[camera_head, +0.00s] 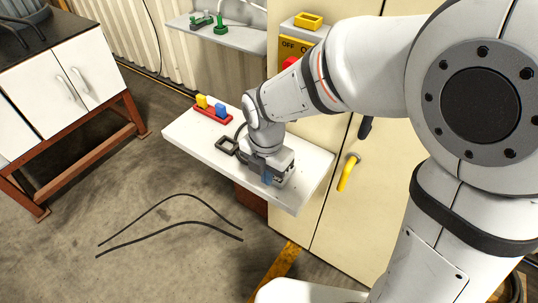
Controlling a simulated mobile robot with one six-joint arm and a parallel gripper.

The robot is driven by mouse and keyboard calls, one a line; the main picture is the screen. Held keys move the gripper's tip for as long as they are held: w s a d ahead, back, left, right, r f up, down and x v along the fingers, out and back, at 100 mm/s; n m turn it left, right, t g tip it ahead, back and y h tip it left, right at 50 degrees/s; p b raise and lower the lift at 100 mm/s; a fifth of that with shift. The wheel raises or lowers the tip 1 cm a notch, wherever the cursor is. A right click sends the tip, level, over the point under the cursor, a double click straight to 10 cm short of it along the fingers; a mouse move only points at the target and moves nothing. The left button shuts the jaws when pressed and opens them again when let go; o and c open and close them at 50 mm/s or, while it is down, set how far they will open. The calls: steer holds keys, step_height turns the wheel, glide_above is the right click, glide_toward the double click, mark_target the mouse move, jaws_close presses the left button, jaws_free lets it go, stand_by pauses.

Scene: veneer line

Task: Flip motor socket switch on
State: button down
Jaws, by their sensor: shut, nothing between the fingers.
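A yellow switch panel (292,47) with "OFF" lettering is on the cream cabinet, and a red part (289,62) shows on it. My arm hides much of this panel, so its switch position cannot be told. No part is clearly recognisable as the motor socket. My gripper (268,179) is low over the right part of the white shelf table (300,192), below and in front of the panel and apart from it. It is shut and holds nothing. The arm and gripper body hide what lies directly behind them.
A red holder (213,116) with a yellow and a blue block and a dark square frame (226,146) lie on the table left of my gripper. A yellow handle (348,172) juts from the cabinet (328,215). Black cables (170,235) lie on the open floor.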

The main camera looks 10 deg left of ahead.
steer(key=shift+w+d+f+p, duration=0.15)
steer(key=shift+w+d+f, duration=0.1)
steer(key=shift+w, duration=0.35)
steer(key=shift+w+d+f+p, duration=0.15)
steer(key=shift+w+d, duration=0.05)
steer(key=shift+w, duration=0.4)
steer(key=shift+w+d+f+p, duration=0.15)
steer(key=shift+w+d+f, duration=0.1)
steer(key=shift+w, duration=0.35)
steer(key=shift+d, duration=0.15)
steer(key=shift+w+r, duration=0.1)
steer(key=shift+w+d+r, duration=0.1)
steer(key=shift+w+r, duration=0.1)
steer(key=shift+w, duration=0.25)
steer(key=shift+w+d+r+b, duration=0.1)
steer(key=shift+w+d+b, duration=0.2)
steer(key=shift+w, duration=0.25)
steer(key=shift+s+a, duration=0.1)
steer(key=shift+s, duration=0.05)
steer(key=shift+s+a+f+b, duration=0.25)
steer(key=shift+s+f+b, duration=0.15)
steer(key=shift+s, duration=0.1)
